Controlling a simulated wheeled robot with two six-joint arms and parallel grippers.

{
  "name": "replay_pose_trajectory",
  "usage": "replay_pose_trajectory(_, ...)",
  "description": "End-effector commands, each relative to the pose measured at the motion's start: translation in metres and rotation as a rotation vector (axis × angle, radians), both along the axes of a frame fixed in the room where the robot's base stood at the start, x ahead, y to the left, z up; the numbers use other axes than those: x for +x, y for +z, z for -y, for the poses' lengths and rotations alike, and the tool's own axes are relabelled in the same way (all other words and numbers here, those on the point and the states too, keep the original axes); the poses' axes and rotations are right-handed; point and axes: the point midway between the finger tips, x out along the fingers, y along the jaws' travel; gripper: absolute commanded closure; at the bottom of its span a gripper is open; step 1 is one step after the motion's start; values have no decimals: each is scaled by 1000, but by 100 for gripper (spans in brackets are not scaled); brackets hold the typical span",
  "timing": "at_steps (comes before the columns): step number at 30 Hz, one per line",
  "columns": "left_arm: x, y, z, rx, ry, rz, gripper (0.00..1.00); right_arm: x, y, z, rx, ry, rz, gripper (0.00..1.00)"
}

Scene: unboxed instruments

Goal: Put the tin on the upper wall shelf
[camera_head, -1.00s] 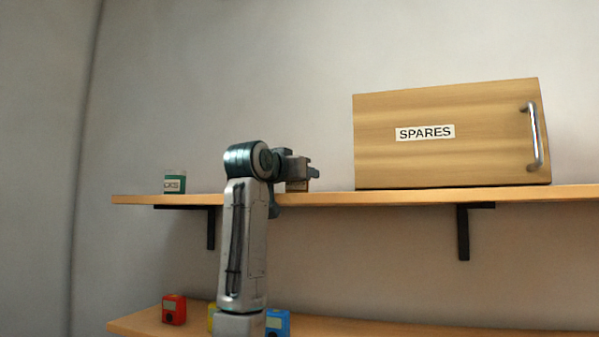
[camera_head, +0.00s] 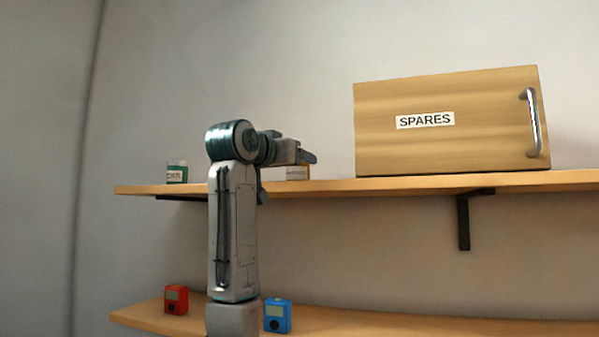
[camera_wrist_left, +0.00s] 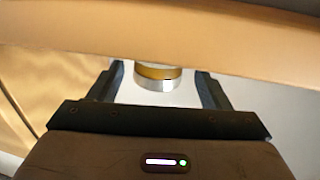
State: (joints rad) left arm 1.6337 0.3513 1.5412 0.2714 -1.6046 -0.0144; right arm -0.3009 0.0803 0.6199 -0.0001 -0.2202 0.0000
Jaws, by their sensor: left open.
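The tin (camera_head: 297,173) stands on the upper wall shelf (camera_head: 400,184), left of the wooden box; it is small, with a pale upper part and a brownish lower band. My left gripper (camera_head: 308,157) is in front of and above it in the head view and hides part of it. In the left wrist view the tin (camera_wrist_left: 158,78) shows as a round silver and gold body beyond the gap between the open fingers (camera_wrist_left: 160,85), upside down, against the shelf board (camera_wrist_left: 160,30). The fingers appear apart from it. My right gripper is not in view.
A wooden SPARES box (camera_head: 450,150) with a metal handle fills the shelf's right part. On the lower shelf (camera_head: 380,326) are a red device (camera_head: 176,299) and a blue device (camera_head: 278,315).

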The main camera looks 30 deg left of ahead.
Motion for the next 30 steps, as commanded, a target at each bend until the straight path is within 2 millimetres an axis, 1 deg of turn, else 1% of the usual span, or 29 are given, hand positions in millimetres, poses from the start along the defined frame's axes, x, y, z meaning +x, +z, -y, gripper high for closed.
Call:
replay_pose_trajectory(1, -13, -4, 1, 1, 1, 6, 29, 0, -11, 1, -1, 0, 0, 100)
replay_pose_trajectory(6, -46, -3, 4, 0, 1, 4, 29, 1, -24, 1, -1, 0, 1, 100)
replay_pose_trajectory(9, -60, -2, 5, 0, 1, 3, 29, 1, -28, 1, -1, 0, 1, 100)
replay_pose_trajectory(12, -68, -1, 5, 0, 1, 1, 29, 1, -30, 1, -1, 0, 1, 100)
replay_pose_trajectory(17, -72, 0, 6, -1, 0, 0, 29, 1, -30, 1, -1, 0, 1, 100)
replay_pose_trajectory(30, -71, 0, 6, 0, 0, 0, 29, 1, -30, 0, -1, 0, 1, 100)
